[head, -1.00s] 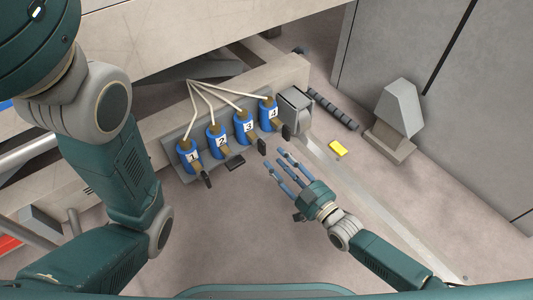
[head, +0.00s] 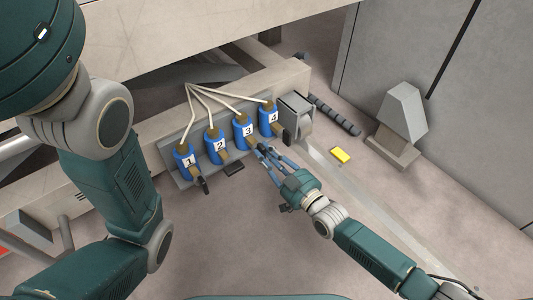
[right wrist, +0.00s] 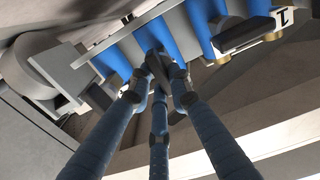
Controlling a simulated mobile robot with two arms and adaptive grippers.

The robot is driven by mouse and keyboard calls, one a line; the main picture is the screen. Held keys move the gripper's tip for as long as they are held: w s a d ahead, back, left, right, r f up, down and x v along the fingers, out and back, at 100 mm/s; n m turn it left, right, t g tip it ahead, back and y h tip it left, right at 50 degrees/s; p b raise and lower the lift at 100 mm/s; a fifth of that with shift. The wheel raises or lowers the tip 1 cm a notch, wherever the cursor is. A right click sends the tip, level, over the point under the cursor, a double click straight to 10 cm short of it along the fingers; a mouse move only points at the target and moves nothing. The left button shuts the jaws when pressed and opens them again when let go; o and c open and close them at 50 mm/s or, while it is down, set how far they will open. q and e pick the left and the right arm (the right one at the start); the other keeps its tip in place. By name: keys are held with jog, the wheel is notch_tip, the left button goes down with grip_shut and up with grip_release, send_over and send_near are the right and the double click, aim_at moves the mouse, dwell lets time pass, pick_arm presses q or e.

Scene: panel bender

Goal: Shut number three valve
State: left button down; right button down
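Number three valve (head: 243,130) is a blue body marked 3 with a brass fitting and a dark handle, in a row of valves on a grey bracket. My right gripper (head: 267,152) is at its lower right, fingertips at the dark handle. In the right wrist view the three blue fingers (right wrist: 159,92) are straight and apart, around a dark handle (right wrist: 157,66). Whether they touch it cannot be told. The handle is partly hidden by the fingers. My left arm shows at the left; its gripper is out of view.
Valves 1 (head: 186,161), 2 (head: 214,145) and 4 (head: 268,119) stand in the same row, with valve 4 close beside my right fingers. Pale hoses (head: 205,97) run up behind. A yellow block (head: 341,156) lies on the floor to the right. The floor in front is clear.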

dwell(0.3)
jog(key=m, duration=0.6)
jog(key=f+m, duration=0.1)
jog(key=m, duration=0.5)
jog(key=m+b, duration=0.1)
jog(key=m, duration=0.4)
jog(key=shift+d+f+m, duration=0.1)
jog(key=shift+f+m, duration=0.05)
jog(key=shift+m, duration=0.25)
dwell(0.4)
jog(key=c, duration=1.6)
grip_release()
